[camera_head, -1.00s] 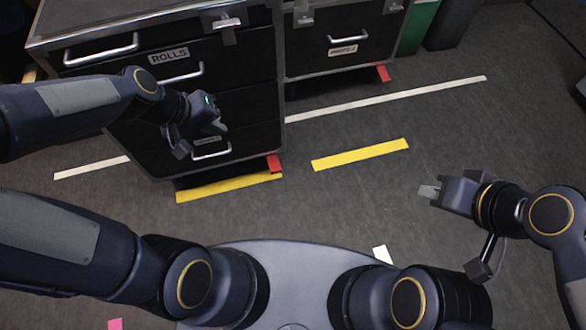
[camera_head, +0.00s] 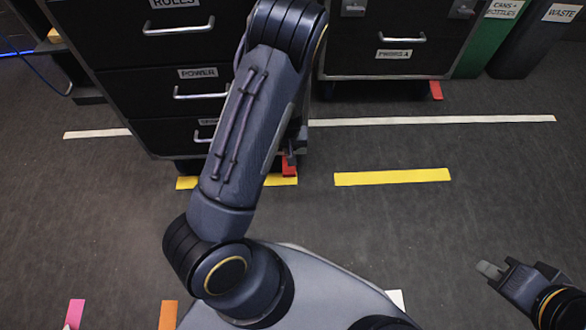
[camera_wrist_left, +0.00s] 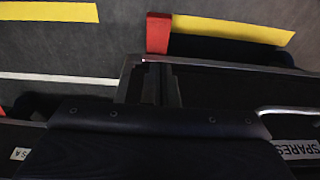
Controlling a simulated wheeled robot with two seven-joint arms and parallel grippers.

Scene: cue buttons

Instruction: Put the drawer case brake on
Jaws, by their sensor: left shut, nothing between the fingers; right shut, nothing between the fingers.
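The drawer case (camera_head: 150,95) is black with metal edges and several handled drawers, standing at the upper left of the head view. Its red brake pedal (camera_head: 289,168) sticks out low at the front right corner; it also shows in the left wrist view (camera_wrist_left: 158,33). I cannot tell whether the pedal is up or down. My left gripper (camera_head: 291,153) is shut and empty, mostly hidden behind my left arm, close by the pedal. In the left wrist view its dark fingers (camera_wrist_left: 153,82) point toward the pedal; contact is unclear. My right gripper (camera_head: 490,270) is shut and empty, far to the right.
A second black case (camera_head: 390,55) with its own red pedal (camera_head: 436,90) stands behind to the right. Green (camera_head: 490,45) and dark (camera_head: 540,40) bins stand beyond it. Yellow (camera_head: 392,177) and white floor strips mark the floor. The floor at centre right is clear.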

